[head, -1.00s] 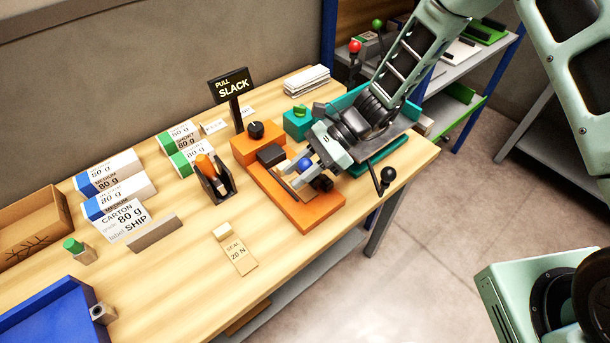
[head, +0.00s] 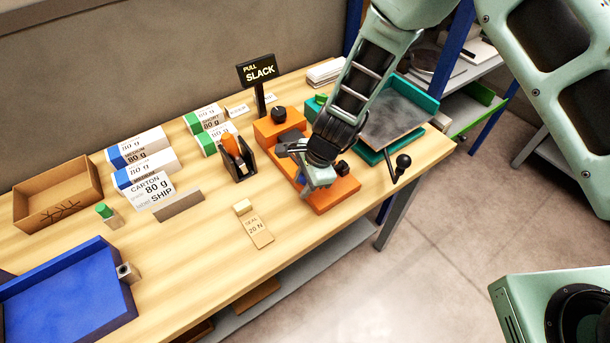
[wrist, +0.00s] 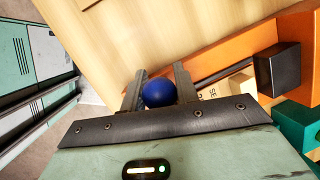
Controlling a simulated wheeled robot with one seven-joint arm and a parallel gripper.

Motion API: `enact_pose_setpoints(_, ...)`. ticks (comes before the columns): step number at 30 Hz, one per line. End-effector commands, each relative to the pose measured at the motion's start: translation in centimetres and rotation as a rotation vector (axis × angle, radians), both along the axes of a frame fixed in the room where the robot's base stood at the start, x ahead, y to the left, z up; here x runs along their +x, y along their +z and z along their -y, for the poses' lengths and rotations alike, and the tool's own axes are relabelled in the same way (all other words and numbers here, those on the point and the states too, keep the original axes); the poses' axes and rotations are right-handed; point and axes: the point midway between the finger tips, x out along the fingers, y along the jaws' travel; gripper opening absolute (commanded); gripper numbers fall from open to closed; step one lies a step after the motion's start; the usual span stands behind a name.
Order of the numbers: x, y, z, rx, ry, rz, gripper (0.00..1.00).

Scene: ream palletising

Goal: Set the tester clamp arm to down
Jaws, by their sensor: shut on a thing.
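The tester is an orange unit (head: 333,196) on the bench, with a dark knob (head: 278,114) on its raised back part and a "PULL SLACK" sign behind it. Its clamp arm ends in a blue ball (wrist: 159,93), which sits between my fingers in the wrist view. My gripper (head: 306,190) is shut on this ball, low over the front of the tester. In the head view my gripper hides the ball and most of the clamp arm. A black block (wrist: 278,69) stands on the orange base to the right in the wrist view.
A teal-edged tray with a grey plate (head: 398,112) and a black-knobbed lever (head: 402,162) stand right of the tester. An orange-handled tool in a black holder (head: 240,165) stands left. A seal card (head: 256,230) lies in front, with bare bench around it.

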Motion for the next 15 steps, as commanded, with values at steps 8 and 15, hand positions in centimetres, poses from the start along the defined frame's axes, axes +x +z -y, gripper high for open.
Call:
enact_pose_setpoints(8, -0.07, -0.57, -0.02, -0.033, 0.000, 0.019, 0.00)
enact_pose_setpoints(15, -0.08, -0.63, 0.00, -0.034, -0.001, 0.019, 0.00)
